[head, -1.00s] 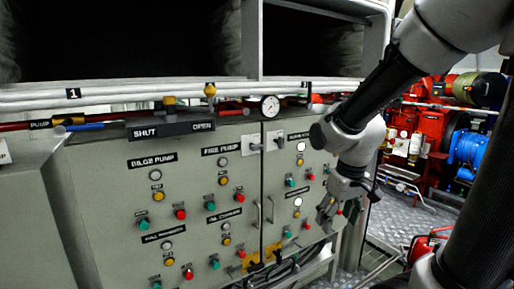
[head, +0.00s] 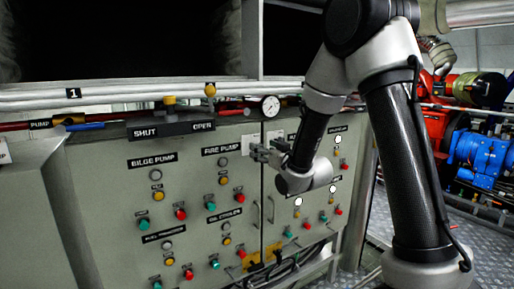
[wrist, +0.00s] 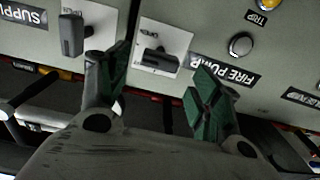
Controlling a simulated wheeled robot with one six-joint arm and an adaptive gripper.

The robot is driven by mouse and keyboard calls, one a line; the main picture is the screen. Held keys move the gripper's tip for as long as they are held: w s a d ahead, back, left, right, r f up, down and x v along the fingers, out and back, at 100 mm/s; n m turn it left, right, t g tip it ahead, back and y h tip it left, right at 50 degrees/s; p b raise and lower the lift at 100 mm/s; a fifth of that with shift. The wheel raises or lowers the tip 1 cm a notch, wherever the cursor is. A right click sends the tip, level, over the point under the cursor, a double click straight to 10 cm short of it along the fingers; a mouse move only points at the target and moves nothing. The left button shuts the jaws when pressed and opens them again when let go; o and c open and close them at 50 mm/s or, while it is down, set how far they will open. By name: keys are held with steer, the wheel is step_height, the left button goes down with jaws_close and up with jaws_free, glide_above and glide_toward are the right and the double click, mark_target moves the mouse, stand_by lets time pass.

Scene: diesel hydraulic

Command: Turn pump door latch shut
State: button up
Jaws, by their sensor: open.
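The door latch beside the FIRE PUMP label is a dark handle (wrist: 160,60) on a white plate. In the wrist view it lies crosswise, with small lettering that seems to read OPEN at one end of the plate. A second dark latch (wrist: 73,35) on a similar plate, near the SUPPLY label, stands lengthwise, left of the door seam. My gripper (wrist: 155,85) is open and empty, its green-padded fingers either side of the first latch in the picture; contact cannot be told. In the head view my gripper (head: 260,150) is close to the panel and covers the latch.
The grey pump cabinet (head: 110,205) carries several buttons and lamps. A pressure gauge (head: 269,106) and the SHUT/OPEN plate (head: 170,130) sit along its top. Vertical door handles (head: 257,212) stick out below my gripper. Red and blue machinery (head: 480,150) stands at right.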

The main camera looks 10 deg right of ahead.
steer(key=x, duration=0.5)
steer(key=shift+c, duration=0.4)
steer(key=c, duration=1)
